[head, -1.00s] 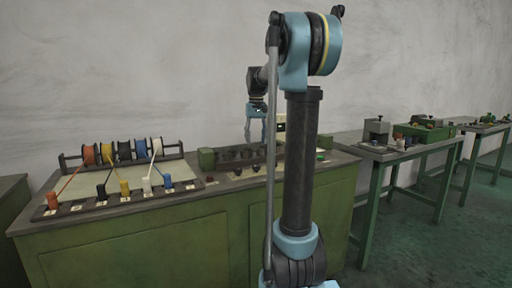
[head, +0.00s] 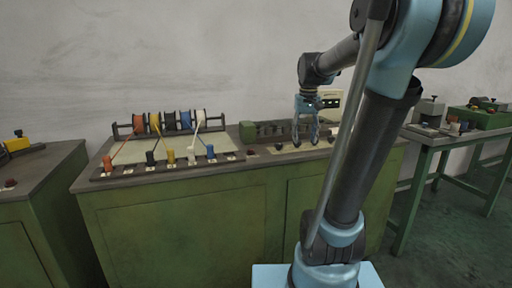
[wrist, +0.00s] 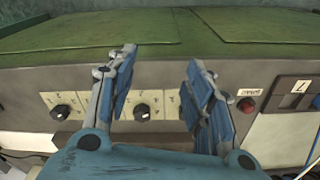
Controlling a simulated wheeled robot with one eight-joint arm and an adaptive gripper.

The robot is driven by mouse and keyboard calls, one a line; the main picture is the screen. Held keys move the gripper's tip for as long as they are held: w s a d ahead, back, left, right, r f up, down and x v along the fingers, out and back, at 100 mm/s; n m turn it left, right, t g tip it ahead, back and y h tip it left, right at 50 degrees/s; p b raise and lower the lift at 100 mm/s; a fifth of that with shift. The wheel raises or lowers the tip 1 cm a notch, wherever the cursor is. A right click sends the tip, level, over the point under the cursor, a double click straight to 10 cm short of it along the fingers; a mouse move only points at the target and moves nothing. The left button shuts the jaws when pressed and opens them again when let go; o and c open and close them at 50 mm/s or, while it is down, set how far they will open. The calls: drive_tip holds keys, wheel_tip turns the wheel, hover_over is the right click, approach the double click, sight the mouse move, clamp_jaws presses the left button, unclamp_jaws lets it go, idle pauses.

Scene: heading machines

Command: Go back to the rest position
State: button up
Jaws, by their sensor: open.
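My gripper (head: 305,140) is open and empty in the head view. It hangs with its fingers down over the right part of the green workbench (head: 190,215), in front of the dark machine unit there. In the wrist view my gripper (wrist: 163,62) shows two blue-padded fingers spread apart with nothing between them. Behind the fingers is a grey panel with dark knobs (wrist: 142,112) and a red button (wrist: 246,104). I cannot tell whether the fingertips touch the panel. My arm rises at the right of the head view and bends left toward the bench.
A rack of coloured wire spools (head: 170,122) with wires to several coloured plugs stands on the bench's left part. A green block (head: 247,132) sits right of it. Another cabinet (head: 40,215) stands at left. A table with machines (head: 470,140) is at right. Floor shows at lower right.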

drive_tip(key=s+f+t, duration=0.1)
drive_tip(key=s+f, duration=1.8)
drive_tip(key=s, duration=0.1)
drive_tip(key=shift+s+f, duration=0.3)
drive_tip(key=shift+s, duration=0.1)
drive_tip(key=shift+d, duration=0.1)
drive_tip(key=shift+w+f, duration=0.2)
drive_tip(key=shift+w, duration=0.3)
drive_tip(key=shift+d, duration=0.15)
